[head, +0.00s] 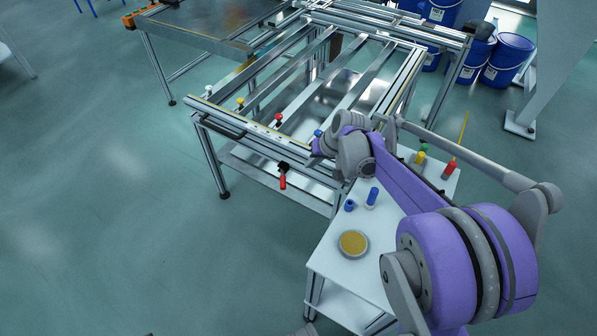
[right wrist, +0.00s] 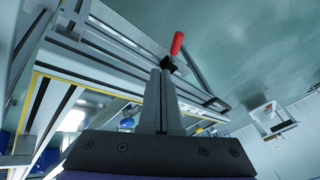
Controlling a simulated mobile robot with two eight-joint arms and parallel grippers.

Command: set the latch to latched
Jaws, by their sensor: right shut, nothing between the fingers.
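The latch is a red handle on a dark mount (head: 283,165) at the front rail of the metal frame (head: 225,115). In the head view the red handle (head: 282,182) hangs below the rail, pointing down. In the right wrist view the red handle (right wrist: 177,43) lies just beyond my fingertips, tilted, and its dark mount partly shows beside them. My right gripper (right wrist: 161,72) is shut and empty, close to the latch; I cannot tell whether it touches. In the head view its fingers are mostly hidden by my wrist. My left gripper is not in view.
White, yellow, red (head: 278,117) and blue knobs line the front rail. A white side table (head: 335,265) at right holds a round dish (head: 353,243), blue pieces and several coloured items. Blue drums (head: 508,58) stand at the back. The floor left of the frame is clear.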

